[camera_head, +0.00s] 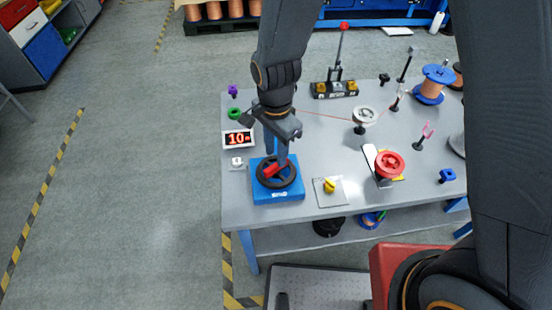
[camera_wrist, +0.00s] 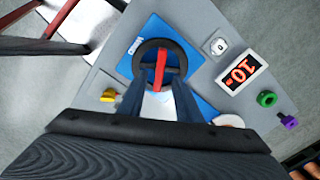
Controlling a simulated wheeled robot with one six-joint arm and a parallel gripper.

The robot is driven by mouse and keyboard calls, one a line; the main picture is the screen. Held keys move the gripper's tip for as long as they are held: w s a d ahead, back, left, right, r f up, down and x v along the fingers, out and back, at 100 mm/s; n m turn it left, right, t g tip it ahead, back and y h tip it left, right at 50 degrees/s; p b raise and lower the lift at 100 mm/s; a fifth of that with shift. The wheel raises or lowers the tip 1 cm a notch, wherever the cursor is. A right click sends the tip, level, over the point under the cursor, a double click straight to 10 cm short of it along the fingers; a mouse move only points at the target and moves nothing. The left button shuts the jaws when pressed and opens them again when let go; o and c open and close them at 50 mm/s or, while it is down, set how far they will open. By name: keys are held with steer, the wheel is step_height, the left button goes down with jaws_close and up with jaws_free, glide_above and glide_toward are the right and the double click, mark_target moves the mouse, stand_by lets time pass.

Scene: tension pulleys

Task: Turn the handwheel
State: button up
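The handwheel (camera_head: 291,178) is a black wheel with a red bar (camera_head: 272,171) across it. It lies on a blue base (camera_head: 277,195) at the table's near left corner. In the wrist view, the handwheel (camera_wrist: 140,58) and its red bar (camera_wrist: 163,65) show just beyond my fingers. My gripper (camera_head: 277,157) points down over the wheel from above. In the wrist view, the fingers of my gripper (camera_wrist: 159,95) stand apart, one on each side of the bar's line. Contact with the bar cannot be made out.
A display reading 10 (camera_head: 238,139) stands left of my arm. A yellow knob (camera_head: 329,186) on a plate is right of the wheel. A red pulley (camera_head: 390,165), a white pulley (camera_head: 365,117) and a copper spool (camera_head: 433,84) stand farther right. Floor left of the table is clear.

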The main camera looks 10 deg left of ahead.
mark_target(276, 164)
steer(key=shift+r+b, duration=0.3)
steer(key=shift+r, duration=1.4)
